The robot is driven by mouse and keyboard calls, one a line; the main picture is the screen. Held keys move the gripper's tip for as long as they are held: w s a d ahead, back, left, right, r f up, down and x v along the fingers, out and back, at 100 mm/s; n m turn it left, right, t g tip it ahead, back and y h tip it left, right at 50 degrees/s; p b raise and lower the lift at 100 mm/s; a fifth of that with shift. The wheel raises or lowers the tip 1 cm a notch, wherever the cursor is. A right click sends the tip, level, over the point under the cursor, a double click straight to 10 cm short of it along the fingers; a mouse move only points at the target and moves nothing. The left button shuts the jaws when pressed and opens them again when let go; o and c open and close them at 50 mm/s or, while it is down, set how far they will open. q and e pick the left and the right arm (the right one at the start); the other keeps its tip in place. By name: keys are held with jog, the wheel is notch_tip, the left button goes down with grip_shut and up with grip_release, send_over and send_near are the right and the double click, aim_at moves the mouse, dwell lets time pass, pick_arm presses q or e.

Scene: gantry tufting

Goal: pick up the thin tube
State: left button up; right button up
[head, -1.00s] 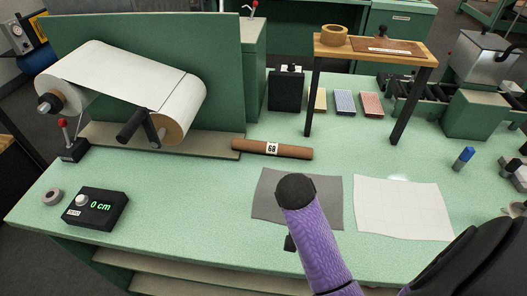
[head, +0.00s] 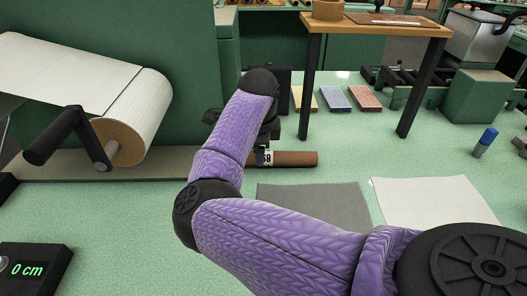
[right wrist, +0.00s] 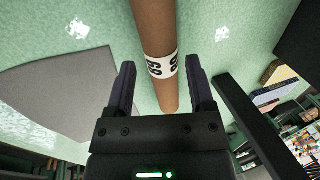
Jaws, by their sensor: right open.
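The thin tube is a brown cardboard tube (head: 297,159) with a white label reading 68, lying on the green bench. My right arm hides its left part in the head view. My right gripper (right wrist: 160,64) is open, with one finger on each side of the tube in the right wrist view, near the label (right wrist: 161,65). The tube (right wrist: 153,22) runs lengthwise through the gap, and I cannot tell whether the fingertips are level with it or still above it. In the head view the gripper is mostly hidden behind my purple sleeve. My left gripper is not in view.
A paper roll (head: 143,118) on a stand is at left. A grey sheet (head: 312,205) and a white sheet (head: 430,202) lie in front. A wooden-topped stand (head: 385,28) with dark legs rises behind to the right, near several small coloured blocks (head: 335,98).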

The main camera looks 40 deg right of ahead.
aim_at(266, 158)
jog(key=b+x, duration=0.1)
jog(key=x, duration=0.3)
jog(key=shift+s+b, duration=0.2)
jog(key=shift+b, duration=0.1)
jog(key=shift+w, duration=0.1)
jog(key=shift+r, duration=0.15)
jog(key=shift+c, duration=0.6)
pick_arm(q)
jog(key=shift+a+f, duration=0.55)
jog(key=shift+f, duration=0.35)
pick_arm(e)
grip_shut()
